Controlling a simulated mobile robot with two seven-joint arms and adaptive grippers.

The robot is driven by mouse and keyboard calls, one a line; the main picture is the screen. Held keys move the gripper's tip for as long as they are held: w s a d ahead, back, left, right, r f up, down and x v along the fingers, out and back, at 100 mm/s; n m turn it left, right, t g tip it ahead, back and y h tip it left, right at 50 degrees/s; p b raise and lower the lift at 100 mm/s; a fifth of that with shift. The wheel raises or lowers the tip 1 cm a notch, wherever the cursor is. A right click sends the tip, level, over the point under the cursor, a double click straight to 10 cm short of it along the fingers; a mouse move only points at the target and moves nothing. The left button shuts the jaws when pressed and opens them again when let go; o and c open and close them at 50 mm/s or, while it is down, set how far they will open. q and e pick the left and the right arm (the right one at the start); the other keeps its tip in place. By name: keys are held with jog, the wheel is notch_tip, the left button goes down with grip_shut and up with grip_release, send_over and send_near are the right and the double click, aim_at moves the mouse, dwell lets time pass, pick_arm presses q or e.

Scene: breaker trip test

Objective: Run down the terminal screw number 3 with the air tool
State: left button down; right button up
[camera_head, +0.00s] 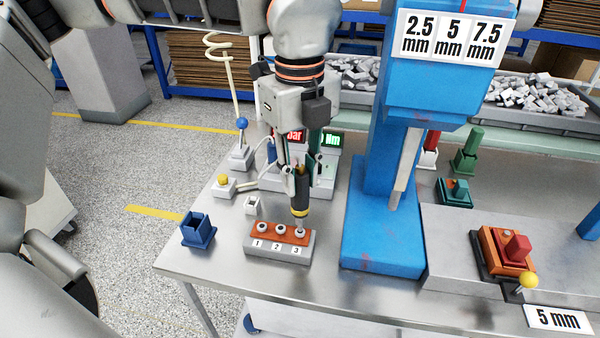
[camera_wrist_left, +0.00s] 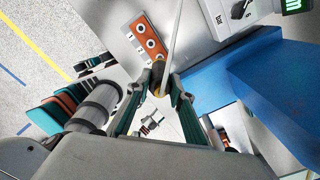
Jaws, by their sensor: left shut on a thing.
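My left gripper (camera_head: 298,172) is shut on the air tool (camera_head: 300,205), a dark upright cylinder with a yellow band. The wrist view shows the tool (camera_wrist_left: 158,78) between the teal fingers (camera_wrist_left: 157,88). The terminal block (camera_head: 263,249) is grey with an orange top, three screws and labels 1, 2, 3; it also shows in the wrist view (camera_wrist_left: 138,27). The tool's lower end is at screw number 3 (camera_head: 300,232), at the block's right end. I cannot tell whether the bit touches the screw. My right gripper is not in view.
A blue press column (camera_head: 385,240) stands close on the right. A blue square holder (camera_head: 198,232), a small white holder (camera_head: 252,205) and a yellow-knobbed switch (camera_head: 223,183) are on the left. A display unit (camera_head: 325,178) is behind the tool. The table front (camera_head: 320,285) is clear.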

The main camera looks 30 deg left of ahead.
pick_arm(q)
jog(key=shift+f, duration=0.4)
dwell(0.9)
jog(key=shift+r, duration=0.1)
dwell(0.8)
